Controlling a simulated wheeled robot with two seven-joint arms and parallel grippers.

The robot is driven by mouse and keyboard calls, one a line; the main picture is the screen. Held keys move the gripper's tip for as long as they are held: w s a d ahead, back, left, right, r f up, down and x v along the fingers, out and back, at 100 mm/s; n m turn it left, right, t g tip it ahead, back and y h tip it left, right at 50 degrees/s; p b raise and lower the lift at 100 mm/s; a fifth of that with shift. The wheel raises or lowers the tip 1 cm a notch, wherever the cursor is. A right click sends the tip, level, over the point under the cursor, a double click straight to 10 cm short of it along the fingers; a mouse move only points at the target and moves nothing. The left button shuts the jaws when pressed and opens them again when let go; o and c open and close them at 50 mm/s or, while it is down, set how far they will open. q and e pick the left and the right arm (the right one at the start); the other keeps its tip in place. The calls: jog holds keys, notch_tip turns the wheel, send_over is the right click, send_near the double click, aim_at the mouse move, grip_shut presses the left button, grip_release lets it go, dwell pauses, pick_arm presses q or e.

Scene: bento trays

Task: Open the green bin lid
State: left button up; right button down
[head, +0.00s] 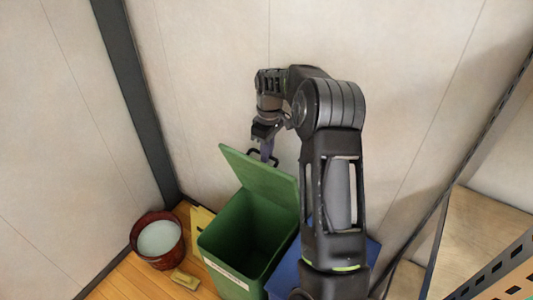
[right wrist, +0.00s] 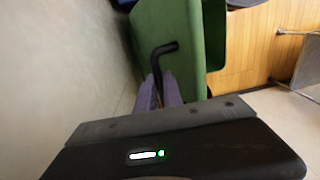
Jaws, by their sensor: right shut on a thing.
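The green bin (head: 247,243) stands in the middle of the head view with its inside showing. Its green lid (head: 259,176) is raised and tilted up at the back edge, near the wall. My right gripper (head: 268,155) is behind the top of the lid, at the dark handle. In the right wrist view the gripper (right wrist: 158,98) is shut on the black lid handle (right wrist: 164,50), with the green lid (right wrist: 175,22) just beyond it. My left gripper is in neither view.
A blue bin (head: 283,279) stands right of the green bin, partly behind my right arm. A red bucket (head: 158,241) and a small yellowish block (head: 185,279) are on the wooden floor at left. A shelf (head: 487,238) is at right. Walls are close behind.

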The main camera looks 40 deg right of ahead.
jog(key=shift+s+d+f, duration=0.1)
jog(key=shift+s+f, duration=0.15)
jog(key=shift+f, duration=0.05)
jog(key=c, duration=1.5)
grip_release()
jog(key=shift+w, duration=0.1)
jog(key=shift+r, duration=0.15)
jog(key=shift+w, duration=0.1)
jog(key=shift+r, duration=0.15)
jog(key=r, duration=0.7)
jog(key=shift+d+r+b, duration=0.2)
jog(key=shift+r+b, duration=0.05)
jog(key=shift+b, duration=0.15)
jog(key=shift+f, duration=0.1)
